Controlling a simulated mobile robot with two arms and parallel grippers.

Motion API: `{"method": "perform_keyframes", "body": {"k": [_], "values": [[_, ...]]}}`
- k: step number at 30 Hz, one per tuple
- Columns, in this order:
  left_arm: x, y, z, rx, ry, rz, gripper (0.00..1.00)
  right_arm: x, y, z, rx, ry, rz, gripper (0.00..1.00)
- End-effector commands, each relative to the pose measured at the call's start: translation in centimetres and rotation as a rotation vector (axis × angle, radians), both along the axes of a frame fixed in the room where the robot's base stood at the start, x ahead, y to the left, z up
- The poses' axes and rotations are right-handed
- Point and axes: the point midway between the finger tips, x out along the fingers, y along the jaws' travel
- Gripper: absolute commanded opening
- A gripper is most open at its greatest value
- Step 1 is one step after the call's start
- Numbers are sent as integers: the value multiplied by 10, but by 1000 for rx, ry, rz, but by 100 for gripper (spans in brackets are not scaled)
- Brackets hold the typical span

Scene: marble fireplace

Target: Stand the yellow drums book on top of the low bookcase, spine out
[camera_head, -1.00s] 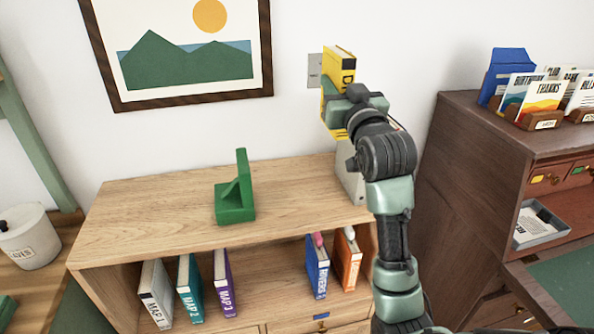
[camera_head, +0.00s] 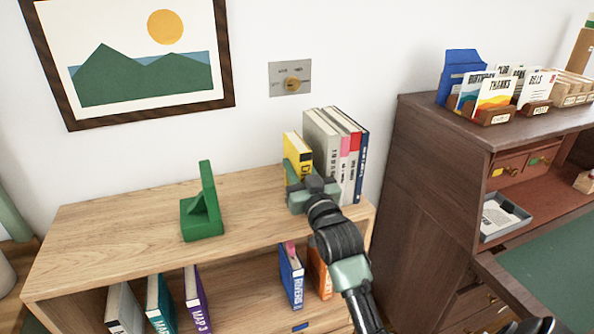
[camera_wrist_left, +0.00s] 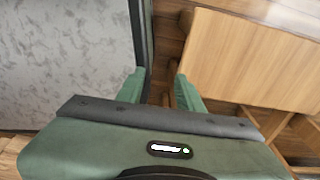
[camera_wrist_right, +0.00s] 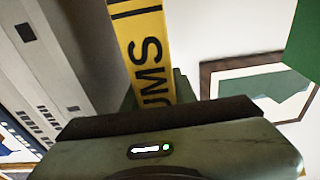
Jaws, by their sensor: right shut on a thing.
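The yellow drums book (camera_head: 294,147) stands upright at the right part of the low bookcase top (camera_head: 120,218), just left of a row of books. My right gripper (camera_head: 300,178) is shut on it from the front. In the right wrist view the book's yellow spine (camera_wrist_right: 148,55) with black letters faces the camera, between the fingers. The gripper hides its lower part, so I cannot tell whether it touches the wood. My left gripper (camera_wrist_left: 158,92) shows only in its wrist view; its fingers are apart with nothing between them.
Grey, white and blue books (camera_head: 335,150) stand right of the yellow book. A green bookend (camera_head: 203,205) sits to the left, with bare wood between. Map books (camera_head: 160,302) stand on the shelf below. A dark desk (camera_head: 420,190) rises at the right.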

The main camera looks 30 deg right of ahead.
Motion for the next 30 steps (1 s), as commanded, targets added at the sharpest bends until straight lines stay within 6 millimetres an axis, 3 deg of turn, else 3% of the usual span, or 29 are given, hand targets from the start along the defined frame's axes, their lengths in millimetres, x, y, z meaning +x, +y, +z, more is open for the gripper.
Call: {"method": "perform_keyframes", "body": {"k": [13, 14, 15, 16, 26, 30], "values": [[1, -1, -2, 0, -2, 0, 36, 0, 0, -9, -1, -5, 0, 0], [1, -1, -1, -1, -2, 0, 36, 0, 0, -11, 0, -1, 0, 33], [1, -1, -1, -1, -2, 0, 36, 0, 0, -10, 0, -1, 0, 44], [2, -1, -1, -1, -2, 0, 36, 0, 0, -10, 0, -1, 0, 49], [2, -1, 0, -2, -3, 0, 36, 0, 0, -8, 0, -1, 0, 49], [2, -1, 4, -2, -3, 0, 36, -13, 3, -10, 0, 2, 0, 49]]}}
